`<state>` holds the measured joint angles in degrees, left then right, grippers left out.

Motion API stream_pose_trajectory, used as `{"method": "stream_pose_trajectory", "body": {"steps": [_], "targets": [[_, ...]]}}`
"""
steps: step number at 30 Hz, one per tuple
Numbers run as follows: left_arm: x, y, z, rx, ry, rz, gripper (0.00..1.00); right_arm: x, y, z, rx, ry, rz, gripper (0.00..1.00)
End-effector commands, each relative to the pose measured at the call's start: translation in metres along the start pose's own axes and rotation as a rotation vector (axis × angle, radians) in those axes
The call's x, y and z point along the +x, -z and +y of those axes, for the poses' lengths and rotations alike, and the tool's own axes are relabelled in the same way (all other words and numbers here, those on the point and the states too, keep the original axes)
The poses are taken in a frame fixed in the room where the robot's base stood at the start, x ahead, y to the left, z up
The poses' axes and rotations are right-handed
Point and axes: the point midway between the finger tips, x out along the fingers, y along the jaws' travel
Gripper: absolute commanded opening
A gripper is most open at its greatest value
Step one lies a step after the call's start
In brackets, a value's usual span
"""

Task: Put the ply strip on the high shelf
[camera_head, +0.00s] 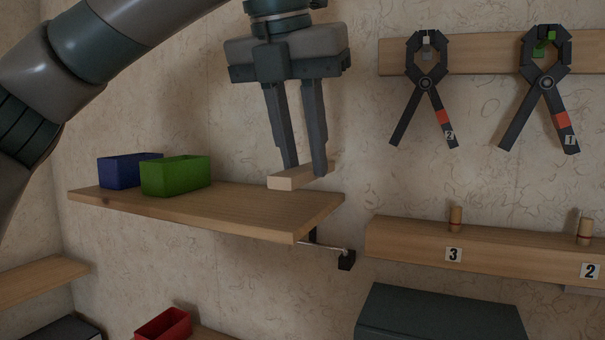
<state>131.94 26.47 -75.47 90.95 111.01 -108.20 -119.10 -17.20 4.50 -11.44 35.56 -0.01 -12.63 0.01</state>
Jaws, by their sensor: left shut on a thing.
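The ply strip (288,181) is a short pale wooden bar at the right end of the high shelf (230,205). My left gripper (306,170) points down from above and is shut on the ply strip, with one finger on each side of it. The strip is at the level of the shelf top; I cannot tell whether it touches the board or hangs just above it. The fingers hide part of the strip's middle. My right gripper is not in view.
A green bin (176,177) and a blue bin (124,171) stand on the shelf's left part. Clear board lies between the green bin and the strip. Clamps (427,85) hang at the upper right, above a rail (490,248) with pegs. A red bin (164,325) is below.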

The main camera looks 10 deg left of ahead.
Motion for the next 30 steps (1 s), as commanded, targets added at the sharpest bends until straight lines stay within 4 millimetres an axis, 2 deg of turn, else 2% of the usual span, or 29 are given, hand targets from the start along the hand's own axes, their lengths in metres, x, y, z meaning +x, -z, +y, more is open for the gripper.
{"method": "stream_pose_trajectory", "body": {"steps": [12, 24, 30], "targets": [[0.003, 0.001, 0.001, 0.000, 0.000, -0.001, 0.01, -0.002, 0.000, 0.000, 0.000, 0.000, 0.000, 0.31], [0.036, 0.015, 0.001, 0.000, 0.000, -0.001, 0.01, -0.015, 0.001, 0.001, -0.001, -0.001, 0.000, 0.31], [0.038, 0.015, 0.001, 0.000, 0.001, -0.001, 0.01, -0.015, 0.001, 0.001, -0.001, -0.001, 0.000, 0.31]]}}
